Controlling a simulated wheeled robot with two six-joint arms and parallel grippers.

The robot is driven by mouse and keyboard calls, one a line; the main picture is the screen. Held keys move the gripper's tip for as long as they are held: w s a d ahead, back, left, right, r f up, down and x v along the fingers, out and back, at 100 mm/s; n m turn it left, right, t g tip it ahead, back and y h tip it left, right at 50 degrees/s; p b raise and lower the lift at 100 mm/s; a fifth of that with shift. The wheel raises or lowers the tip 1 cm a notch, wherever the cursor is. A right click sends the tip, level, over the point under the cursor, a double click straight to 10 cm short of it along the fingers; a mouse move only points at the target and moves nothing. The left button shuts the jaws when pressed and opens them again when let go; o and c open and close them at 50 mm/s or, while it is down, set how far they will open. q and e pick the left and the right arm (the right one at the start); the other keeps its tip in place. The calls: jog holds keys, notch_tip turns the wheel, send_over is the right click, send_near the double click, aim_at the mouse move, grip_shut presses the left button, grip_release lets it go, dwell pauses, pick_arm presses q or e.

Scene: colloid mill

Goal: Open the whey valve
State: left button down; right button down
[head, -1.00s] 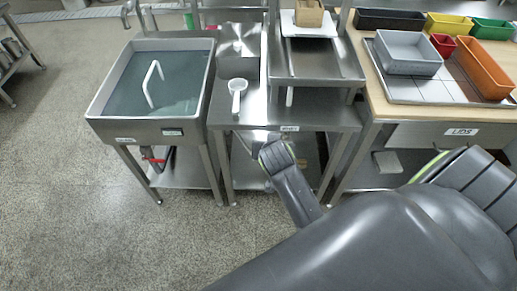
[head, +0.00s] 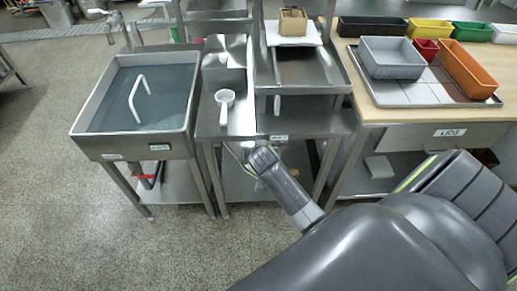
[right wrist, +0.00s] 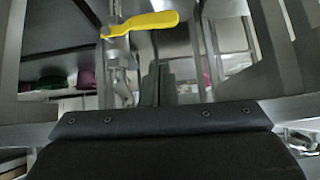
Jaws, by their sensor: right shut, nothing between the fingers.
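A valve with a yellow lever (right wrist: 140,24) shows at the upper middle of the right wrist view, on a metal pipe fitting (right wrist: 120,75). The lever lies nearly level, pointing right. A second valve with a red handle (head: 143,177) is under the sink in the head view. I cannot read which is the whey valve. My right gripper (right wrist: 158,84) is shut and empty, below and right of the yellow lever, apart from it in the picture. In the head view my right wrist (head: 262,158) is at the middle table's front edge; its fingertips are hard to make out. My left gripper is not in view.
The sink (head: 84,150) holds bluish liquid and a white bent handle (head: 139,98). Table legs and a lower shelf surround my right wrist. A wooden-topped bench (head: 420,108) with bins stands right; floor at left is clear.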

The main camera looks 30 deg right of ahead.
jog(key=f, duration=0.4)
jog(key=shift+w+f+b, duration=0.2)
jog(key=shift+w+b, duration=0.05)
jog(key=shift+b, duration=0.05)
jog(key=shift+d+f, duration=0.1)
